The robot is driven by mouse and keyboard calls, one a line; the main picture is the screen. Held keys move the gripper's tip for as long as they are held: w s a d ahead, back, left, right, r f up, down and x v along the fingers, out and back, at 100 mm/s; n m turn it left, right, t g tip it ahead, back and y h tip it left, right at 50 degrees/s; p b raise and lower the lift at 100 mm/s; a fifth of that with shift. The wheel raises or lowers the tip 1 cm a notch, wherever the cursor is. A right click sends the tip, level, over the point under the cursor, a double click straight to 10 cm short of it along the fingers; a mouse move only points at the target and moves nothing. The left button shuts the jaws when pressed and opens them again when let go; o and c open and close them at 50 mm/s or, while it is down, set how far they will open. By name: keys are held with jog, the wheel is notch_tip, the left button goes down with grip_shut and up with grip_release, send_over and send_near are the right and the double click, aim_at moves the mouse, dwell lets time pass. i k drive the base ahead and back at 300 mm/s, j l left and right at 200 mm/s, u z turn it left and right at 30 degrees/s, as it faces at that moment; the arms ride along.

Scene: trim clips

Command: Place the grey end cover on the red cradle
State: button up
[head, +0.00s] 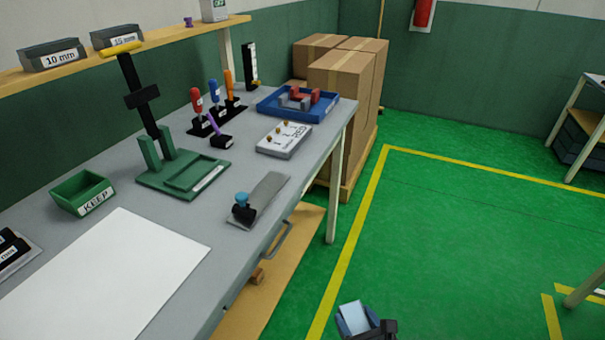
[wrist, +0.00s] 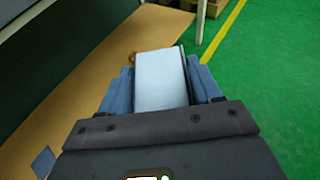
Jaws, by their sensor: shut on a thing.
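My gripper (head: 366,326) is at the bottom of the head view, out past the workbench's front edge and over the floor. It is shut on a pale grey block, likely the grey end cover (head: 354,317). In the wrist view the same pale block (wrist: 161,80) sits between the blue fingers of my gripper (wrist: 160,88). A red piece (head: 301,93) lies among grey pieces in a blue tray (head: 268,110) at the bench's far end. I cannot tell whether the red piece is the red cradle.
The green floor (head: 440,240) right is mostly clear.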

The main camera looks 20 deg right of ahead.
aim_at(305, 96)
jog(key=i+l+u, duration=0.1)
jog(key=i+l, duration=0.2)
jog(key=i+l+u, duration=0.1)
jog(key=i+l, duration=0.2)
jog(key=l, duration=0.15)
jog(key=i+l, duration=0.25)
jog(key=l, duration=0.15)
jog(key=i+l+u, duration=0.15)
jog(key=i+l, duration=0.15)
jog(key=l, duration=0.15)
